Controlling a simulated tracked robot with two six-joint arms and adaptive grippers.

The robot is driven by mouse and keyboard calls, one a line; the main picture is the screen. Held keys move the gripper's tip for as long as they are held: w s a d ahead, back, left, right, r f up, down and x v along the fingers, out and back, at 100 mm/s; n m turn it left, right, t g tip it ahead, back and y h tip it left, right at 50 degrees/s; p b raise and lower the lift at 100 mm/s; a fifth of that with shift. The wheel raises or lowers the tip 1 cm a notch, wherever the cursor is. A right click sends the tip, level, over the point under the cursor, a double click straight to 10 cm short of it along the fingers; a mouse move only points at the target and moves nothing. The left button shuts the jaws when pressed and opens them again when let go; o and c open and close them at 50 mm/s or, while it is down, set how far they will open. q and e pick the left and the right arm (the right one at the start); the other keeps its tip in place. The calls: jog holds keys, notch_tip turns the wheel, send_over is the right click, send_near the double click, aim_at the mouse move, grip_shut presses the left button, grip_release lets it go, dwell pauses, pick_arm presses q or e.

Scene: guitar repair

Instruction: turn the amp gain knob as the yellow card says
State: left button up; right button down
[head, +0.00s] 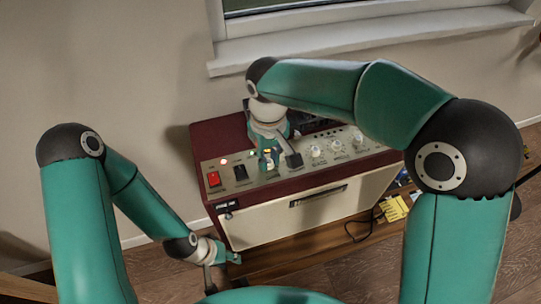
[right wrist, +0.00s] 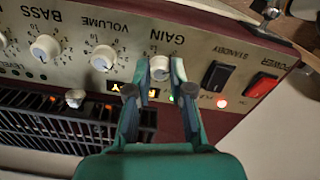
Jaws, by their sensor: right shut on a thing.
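The amp (head: 285,222) is a dark red box with a cream front and a metal control panel on top. Its white gain knob (right wrist: 158,64), under the GAIN label, sits between the two fingertips of my right gripper (right wrist: 160,77). That gripper is shut on the knob; in the head view my right gripper (head: 280,160) hides the knob. Yellow cards or notes (head: 393,209) lie right of the amp, partly behind my right arm; their writing is too small to read. My left gripper (head: 222,268) is low by the amp's lower left front corner, fingers apart and empty.
Beside the gain knob are a black standby switch (right wrist: 216,76) and a red power switch (right wrist: 261,85). The volume knob (right wrist: 103,58) is on its other side. Red and green lamps are lit. A dark cable (head: 357,230) hangs over the wooden bench.

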aim_at(269, 161)
jog(key=shift+w+r, duration=0.1)
jog(key=shift+r, duration=0.05)
jog(key=c, duration=1)
grip_release()
jog(key=shift+c, duration=0.2)
notch_tip(269, 161, up, 12)
jog(key=shift+f, duration=0.2)
